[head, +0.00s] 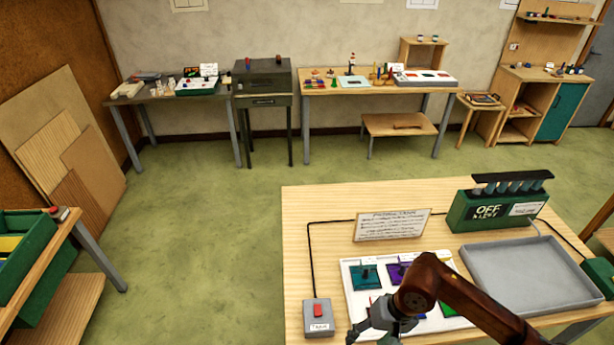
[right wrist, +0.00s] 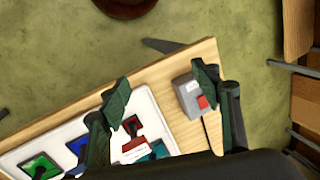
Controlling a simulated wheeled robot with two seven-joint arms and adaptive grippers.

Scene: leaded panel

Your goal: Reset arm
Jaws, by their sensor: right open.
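My right arm reaches in from the lower right in the head view. Its gripper (head: 370,324) hangs over the front left of the wooden table (head: 310,225), near the white panel (head: 354,304) with coloured squares. The right wrist view shows its two fingers (right wrist: 160,92) spread wide with nothing between them. In the head view this box (head: 318,325) is left of the gripper. The arm hides part of the panel. My left gripper is not in view.
A grey tray (head: 495,301) lies right of the panel. Behind stand a text card (head: 392,225) and a green box (head: 470,214) marked OFF. A dark cable (head: 310,262) runs along the table's left side. Open green floor (head: 215,215) lies left of the table.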

